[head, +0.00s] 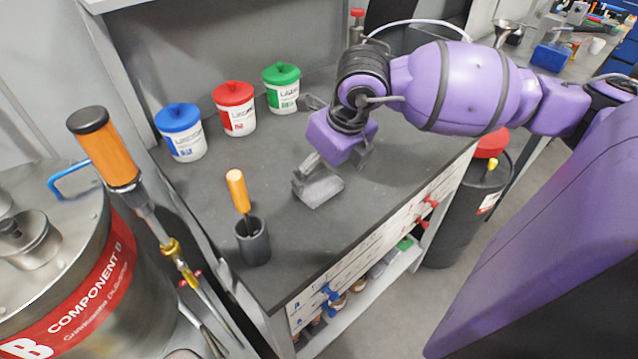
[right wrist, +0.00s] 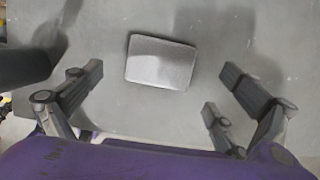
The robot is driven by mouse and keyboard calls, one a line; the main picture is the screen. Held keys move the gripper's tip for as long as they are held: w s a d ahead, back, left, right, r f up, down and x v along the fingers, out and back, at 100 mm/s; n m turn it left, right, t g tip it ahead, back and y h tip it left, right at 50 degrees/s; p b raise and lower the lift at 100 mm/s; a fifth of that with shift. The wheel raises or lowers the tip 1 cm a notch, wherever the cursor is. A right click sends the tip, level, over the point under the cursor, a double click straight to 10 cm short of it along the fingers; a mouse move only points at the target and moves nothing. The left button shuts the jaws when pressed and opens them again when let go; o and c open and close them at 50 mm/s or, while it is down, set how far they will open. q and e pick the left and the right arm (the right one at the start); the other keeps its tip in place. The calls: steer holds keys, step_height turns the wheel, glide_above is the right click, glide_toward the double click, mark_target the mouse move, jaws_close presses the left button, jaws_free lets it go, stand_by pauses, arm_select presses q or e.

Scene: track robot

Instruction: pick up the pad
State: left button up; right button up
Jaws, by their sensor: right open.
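The grey pad (head: 320,189) lies flat on the dark grey bench top. It also shows in the right wrist view (right wrist: 160,62), as a rounded rectangle slightly tilted in the picture, lying between and beyond the fingers. My right gripper (head: 333,174) is just above and beside the pad in the head view, with its fingers spread. In the right wrist view the right gripper (right wrist: 160,85) is open, with nothing between its fingers. A finger partly overlaps the pad's edge in the head view, and I cannot tell whether it touches. My left gripper is not seen.
Blue (head: 181,132), red (head: 235,108) and green (head: 282,88) lidded tubs stand along the back of the bench (head: 320,245). A dark cup (head: 253,242) with an orange-handled tool (head: 238,190) stands at the front left. A large metal drum (head: 60,270) is at the left.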

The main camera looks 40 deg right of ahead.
mark_target(319, 183)
steer(key=x, duration=0.3)
steer(key=shift+r, duration=0.1)
steer(key=shift+w+f, duration=0.15)
steer(key=shift+f, duration=0.3)
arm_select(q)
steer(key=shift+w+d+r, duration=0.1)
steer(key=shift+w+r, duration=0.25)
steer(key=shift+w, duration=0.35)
arm_select(e)
steer(key=c, duration=1)
steer(key=shift+r, duration=0.1)
steer(key=shift+d+r, duration=0.1)
steer(key=shift+r, duration=0.5)
arm_select(q)
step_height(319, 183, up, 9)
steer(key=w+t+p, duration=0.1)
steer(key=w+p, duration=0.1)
steer(key=p, duration=0.7)
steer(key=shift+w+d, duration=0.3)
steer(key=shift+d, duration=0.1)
arm_select(e)
steer(key=s+a+r, duration=0.6)
steer(key=s+r, duration=0.5)
steer(key=s, duration=0.1)
steer(key=shift+s+r, duration=0.3)
